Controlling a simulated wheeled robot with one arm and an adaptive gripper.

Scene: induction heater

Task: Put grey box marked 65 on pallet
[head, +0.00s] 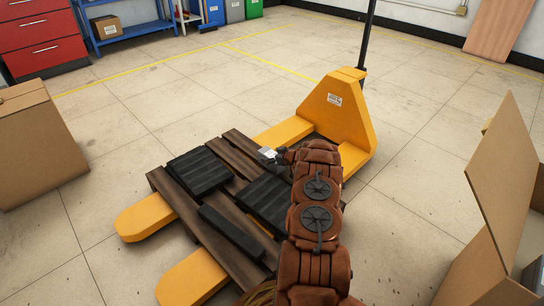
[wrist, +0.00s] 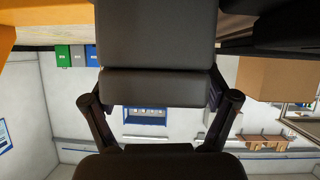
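The wooden pallet (head: 170,186) rests on the forks of a yellow pallet jack. My gripper (head: 276,156) is at the far right edge of the pallet, at the end of my brown-covered arm. It is shut on a small grey box (head: 267,153) with a pale top face; the marking is too small to read. In the wrist view, a dark grey box (wrist: 157,55) fills the space between the fingers, which touch its sides. The box appears over or at the pallet's edge; I cannot tell whether it touches the wood. My arm hides part of the pallet.
Dark ribbed slabs (head: 200,172) and a dark bar (head: 232,233) lie on the pallet. The yellow jack body (head: 336,112) stands behind my arm. An open cardboard box (head: 505,185) is at right, a closed carton (head: 38,145) at left. The floor beyond is clear.

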